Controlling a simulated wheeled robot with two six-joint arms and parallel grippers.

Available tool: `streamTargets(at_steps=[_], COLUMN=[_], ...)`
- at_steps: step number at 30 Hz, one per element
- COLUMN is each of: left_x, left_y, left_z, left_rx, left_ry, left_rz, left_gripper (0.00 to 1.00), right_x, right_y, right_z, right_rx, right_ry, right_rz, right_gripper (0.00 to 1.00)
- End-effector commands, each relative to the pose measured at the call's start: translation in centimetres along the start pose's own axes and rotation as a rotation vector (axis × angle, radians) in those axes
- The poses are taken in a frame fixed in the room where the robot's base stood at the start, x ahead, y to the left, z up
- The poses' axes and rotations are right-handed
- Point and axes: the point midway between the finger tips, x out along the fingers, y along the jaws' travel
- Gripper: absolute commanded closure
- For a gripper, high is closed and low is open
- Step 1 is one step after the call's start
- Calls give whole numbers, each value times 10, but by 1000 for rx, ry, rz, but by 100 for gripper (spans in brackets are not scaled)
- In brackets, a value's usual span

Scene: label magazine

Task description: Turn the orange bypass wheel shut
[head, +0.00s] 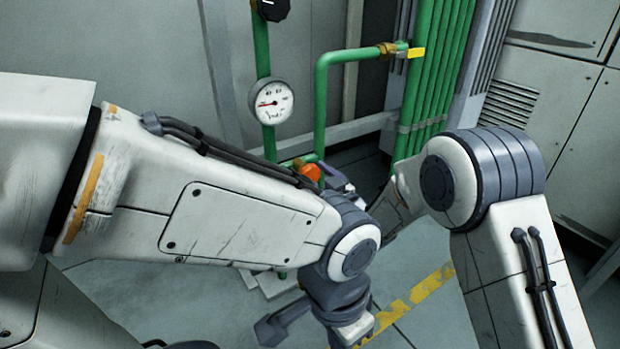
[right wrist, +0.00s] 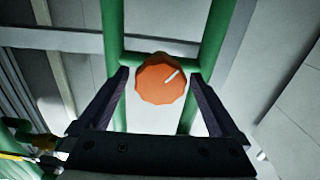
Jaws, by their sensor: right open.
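The orange bypass wheel (head: 311,172) sits low on the green pipework in the head view, partly hidden behind my left arm. In the right wrist view the wheel (right wrist: 160,80) is faceted, with a white mark pointing to the upper right. My right gripper (right wrist: 158,74) is open, with one dark finger on each side of the wheel. A narrow gap shows on both sides; I cannot tell how deep the wheel lies between the tips. In the head view the right gripper (head: 335,177) is beside the wheel, partly hidden. My left gripper (head: 312,325) hangs low, its jaws unclear.
A round pressure gauge (head: 271,102) is on the left green pipe, above the wheel. A yellow-handled valve (head: 415,53) is on the upper pipe. Several vertical green pipes (head: 432,75) stand to the right. Floor with a yellow stripe (head: 420,293) lies in front.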

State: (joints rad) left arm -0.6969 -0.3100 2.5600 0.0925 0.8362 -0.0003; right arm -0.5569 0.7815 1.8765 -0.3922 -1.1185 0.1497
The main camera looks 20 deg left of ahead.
Motion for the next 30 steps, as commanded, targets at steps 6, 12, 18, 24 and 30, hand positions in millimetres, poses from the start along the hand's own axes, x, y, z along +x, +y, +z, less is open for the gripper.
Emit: streamTargets(at_steps=[6, 12, 18, 24, 30], left_x=[0, 0, -2, -12, -29], left_y=[0, 0, 0, 1, 2], left_z=[0, 0, 0, -1, -2], left_rx=[0, 0, 0, 0, 0], left_ry=[0, 0, 0, 0, 0], left_rz=[0, 0, 0, 0, 0], left_gripper=[100, 100, 100, 100, 100], right_x=[0, 0, 0, 0, -1], right_y=[0, 0, 0, 0, 1], right_z=[0, 0, -1, -3, -4], right_rx=[0, 0, 12, 78, 218], right_ry=[0, 0, 0, 0, -1], right_rz=[0, 0, 0, 0, 0], right_gripper=[13, 88, 88, 87, 87])
